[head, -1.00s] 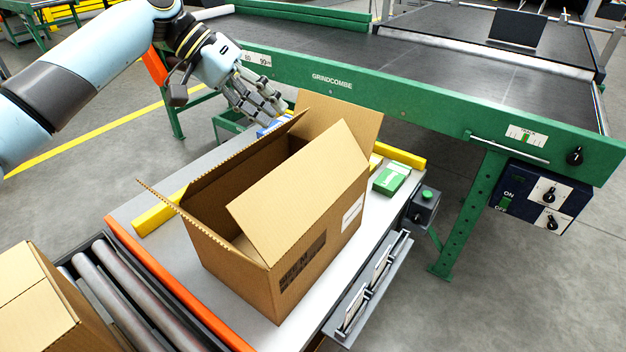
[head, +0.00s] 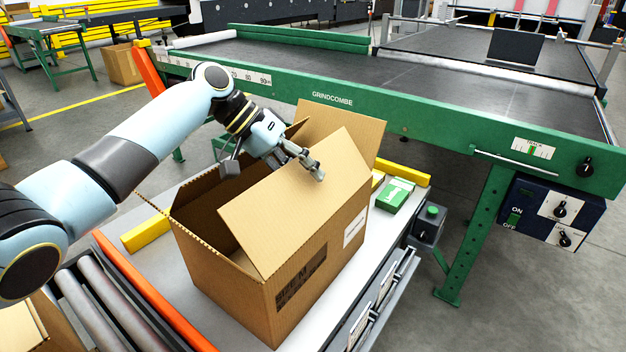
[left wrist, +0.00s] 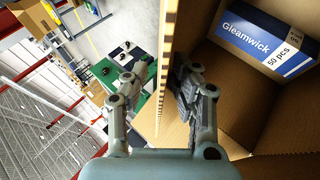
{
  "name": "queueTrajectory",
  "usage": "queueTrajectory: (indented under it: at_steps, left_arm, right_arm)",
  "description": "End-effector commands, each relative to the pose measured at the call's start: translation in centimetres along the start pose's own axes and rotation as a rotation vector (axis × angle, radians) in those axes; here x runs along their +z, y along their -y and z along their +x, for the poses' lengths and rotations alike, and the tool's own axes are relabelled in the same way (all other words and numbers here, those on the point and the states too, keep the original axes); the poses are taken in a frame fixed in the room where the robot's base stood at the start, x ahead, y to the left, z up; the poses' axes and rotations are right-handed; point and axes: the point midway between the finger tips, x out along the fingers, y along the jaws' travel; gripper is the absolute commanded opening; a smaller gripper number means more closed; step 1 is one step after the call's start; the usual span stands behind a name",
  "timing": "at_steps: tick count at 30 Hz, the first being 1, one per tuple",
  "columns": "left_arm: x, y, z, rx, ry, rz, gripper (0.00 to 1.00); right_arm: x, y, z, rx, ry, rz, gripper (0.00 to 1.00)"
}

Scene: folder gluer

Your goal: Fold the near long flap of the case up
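The brown case (head: 235,285) stands open at the top on the white table. Its near long flap (head: 290,215) stands up from the near rim and leans in over the opening. The far right short flap (head: 350,125) stands up too. My left gripper (head: 312,168) is at the near flap's upper edge, with a fingertip in front of the flap. In the left wrist view, the open fingers (left wrist: 160,90) straddle a cardboard edge (left wrist: 167,75), with a gap on the left finger's side. A blue and white Gleamwick carton (left wrist: 265,45) lies inside the case. My right gripper is out of view.
Yellow bars (head: 145,234) and a green box (head: 394,195) lie beside the case. A button post (head: 430,222) stands at the table's right edge. Rollers (head: 95,305) and an orange rail (head: 150,290) run along the left. The green Grindcombe conveyor (head: 400,115) is behind.

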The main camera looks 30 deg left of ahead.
Motion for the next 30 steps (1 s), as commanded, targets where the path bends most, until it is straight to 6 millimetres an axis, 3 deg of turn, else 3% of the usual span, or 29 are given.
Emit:
queueTrajectory:
  at_steps: [6,14,21,30]
  left_arm:
    - [0.0,0.0,1.8,0.000,0.001,0.000,0.27]
    - [0.0,0.0,1.9,0.000,0.001,0.001,0.27]
    - [0.0,0.0,1.9,0.000,0.001,0.001,0.00]
    - [0.0,0.0,1.9,-0.001,0.001,0.001,0.00]
  right_arm:
    - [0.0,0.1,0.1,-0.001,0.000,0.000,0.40]
    - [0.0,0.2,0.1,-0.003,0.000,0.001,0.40]
    - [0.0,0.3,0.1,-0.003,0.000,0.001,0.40]
    - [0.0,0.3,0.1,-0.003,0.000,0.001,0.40]
